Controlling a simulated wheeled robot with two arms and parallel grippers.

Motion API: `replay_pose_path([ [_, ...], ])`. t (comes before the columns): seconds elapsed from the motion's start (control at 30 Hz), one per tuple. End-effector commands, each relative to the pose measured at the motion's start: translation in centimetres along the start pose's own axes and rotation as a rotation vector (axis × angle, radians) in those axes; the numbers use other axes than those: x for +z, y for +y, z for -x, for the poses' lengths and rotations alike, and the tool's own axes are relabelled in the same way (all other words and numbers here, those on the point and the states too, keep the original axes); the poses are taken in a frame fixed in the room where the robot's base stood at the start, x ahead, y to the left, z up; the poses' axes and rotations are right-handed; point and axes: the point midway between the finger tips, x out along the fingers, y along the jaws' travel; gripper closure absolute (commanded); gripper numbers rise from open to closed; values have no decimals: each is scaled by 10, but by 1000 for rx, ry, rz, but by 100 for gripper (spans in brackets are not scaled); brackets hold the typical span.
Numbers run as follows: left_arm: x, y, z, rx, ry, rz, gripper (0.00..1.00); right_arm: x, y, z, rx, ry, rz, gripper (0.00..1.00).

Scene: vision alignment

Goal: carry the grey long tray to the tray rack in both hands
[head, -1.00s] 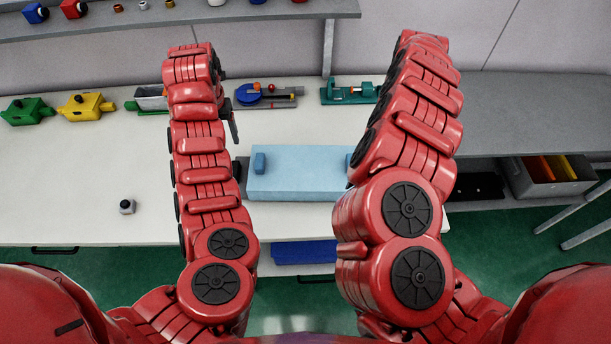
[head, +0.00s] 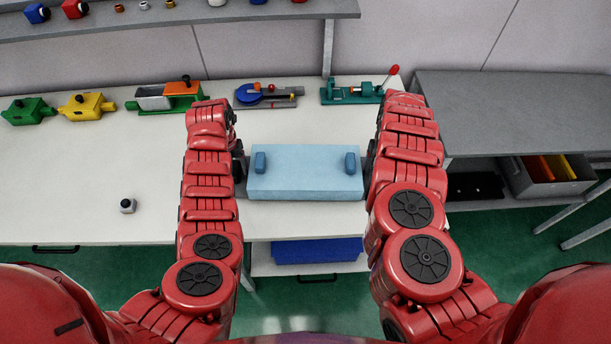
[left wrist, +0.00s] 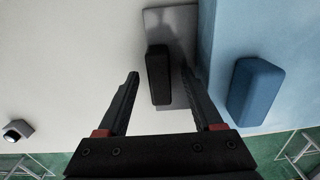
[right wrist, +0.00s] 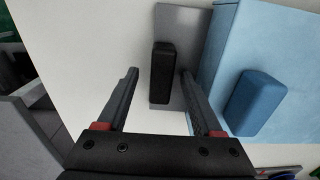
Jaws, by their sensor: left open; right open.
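The grey long tray (head: 241,189) lies on the white table, mostly hidden by a light blue box (head: 305,185) with two blue grips. Its grey end and a black handle (left wrist: 158,75) show in the left wrist view. The other grey end (right wrist: 182,25) and its black handle (right wrist: 162,73) show in the right wrist view. My left gripper (head: 239,160) is open at the tray's left end, fingers either side of the handle in its wrist picture. My right gripper (head: 371,155) is open likewise at the right end. Contact cannot be told. I cannot identify the tray rack for certain.
Green (head: 28,111) and yellow (head: 87,106) blocks and several fixtures line the table's back. A small dark-and-white item (head: 128,205) lies at left. A grey bench (head: 520,105) stands at right, with a bin (head: 550,185) below. A blue bin (head: 316,251) sits under the table.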

Motion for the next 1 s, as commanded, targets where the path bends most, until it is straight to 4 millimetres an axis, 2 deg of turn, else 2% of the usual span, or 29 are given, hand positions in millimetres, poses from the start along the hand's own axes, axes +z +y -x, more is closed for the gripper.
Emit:
replay_pose_path([
  [0.37, 0, 0, -4, 1, -2, 0, 32, 0, -1, -4, -2, 1, 1, 32],
  [0.47, 1, 0, -4, 1, -2, 0, 47, 0, -1, -4, -2, 0, 1, 47],
  [0.77, 1, 0, -4, 1, -2, 0, 100, 0, -1, -4, -1, 0, 1, 100],
  [1.0, 1, 0, -4, 1, -3, 0, 100, 0, -1, -4, -1, 0, 1, 100],
])
